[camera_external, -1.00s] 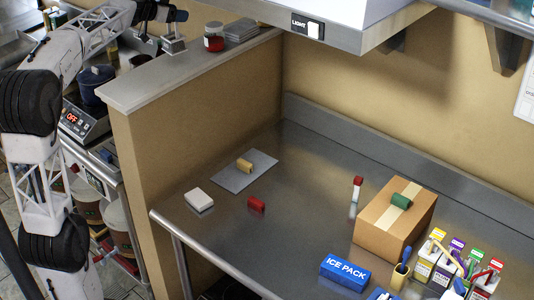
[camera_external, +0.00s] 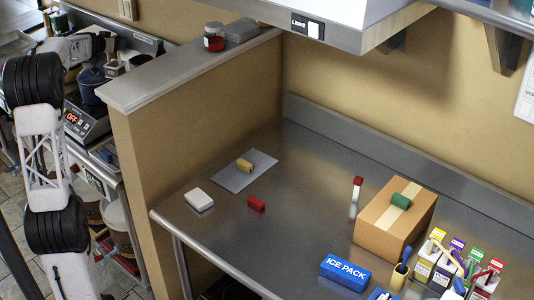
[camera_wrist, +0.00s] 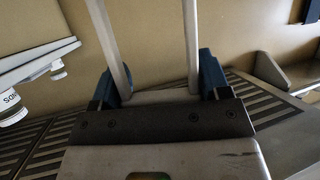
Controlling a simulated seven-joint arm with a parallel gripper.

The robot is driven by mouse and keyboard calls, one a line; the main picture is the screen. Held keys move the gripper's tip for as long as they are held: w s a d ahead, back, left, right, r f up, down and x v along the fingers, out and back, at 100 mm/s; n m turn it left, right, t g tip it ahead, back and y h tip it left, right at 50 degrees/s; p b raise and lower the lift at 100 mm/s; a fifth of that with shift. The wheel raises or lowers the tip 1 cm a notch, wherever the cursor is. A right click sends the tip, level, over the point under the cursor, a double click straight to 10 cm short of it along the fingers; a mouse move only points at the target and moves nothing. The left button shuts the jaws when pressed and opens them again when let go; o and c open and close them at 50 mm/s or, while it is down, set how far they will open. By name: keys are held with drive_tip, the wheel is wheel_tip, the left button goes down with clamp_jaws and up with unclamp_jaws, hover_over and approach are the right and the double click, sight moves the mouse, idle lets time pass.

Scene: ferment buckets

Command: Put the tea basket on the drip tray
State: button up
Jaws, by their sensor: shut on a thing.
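My gripper (camera_wrist: 160,82) has its blue fingers spread around two pale upright bars (camera_wrist: 110,45), which look like the frame of the tea basket. In the external view, my gripper (camera_external: 108,45) is at the upper left, partly hidden by my arm. The small tea basket (camera_external: 114,67) hangs below it, beside a dark blue pot. In the wrist view, a dark slatted surface, which looks like the drip tray (camera_wrist: 268,103), lies behind the fingers. I cannot identify the drip tray in the external view.
The blue pot (camera_external: 92,87) stands by a unit reading OFF (camera_external: 78,121). White labelled containers (camera_wrist: 10,108) show at left in the wrist view. The steel table holds a cardboard box (camera_external: 385,235).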

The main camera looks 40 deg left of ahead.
sight(107, 68)
drive_tip(key=shift+n+y, duration=0.3)
drive_tip(key=shift+n, duration=0.1)
drive_tip(key=s+f, duration=0.1)
drive_tip(key=f, duration=0.2)
drive_tip(key=s+f, duration=0.1)
drive_tip(key=f, duration=0.2)
drive_tip(key=s+f, duration=0.2)
drive_tip(key=f, duration=0.1)
drive_tip(key=shift+s+a, duration=0.1)
drive_tip(key=shift+a, duration=0.1)
drive_tip(key=s+d+f, duration=0.2)
drive_tip(key=f, duration=0.3)
drive_tip(key=s+d+f, duration=0.2)
drive_tip(key=d+f, duration=0.1)
drive_tip(key=f, duration=0.3)
drive_tip(key=shift+s+d, duration=0.2)
drive_tip(key=shift+s, duration=0.2)
drive_tip(key=shift+g, duration=0.3)
drive_tip(key=shift+f, duration=2.1)
drive_tip(key=shift+f, duration=2.05)
drive_tip(key=o, duration=1.3)
drive_tip(key=shift+c, duration=0.2)
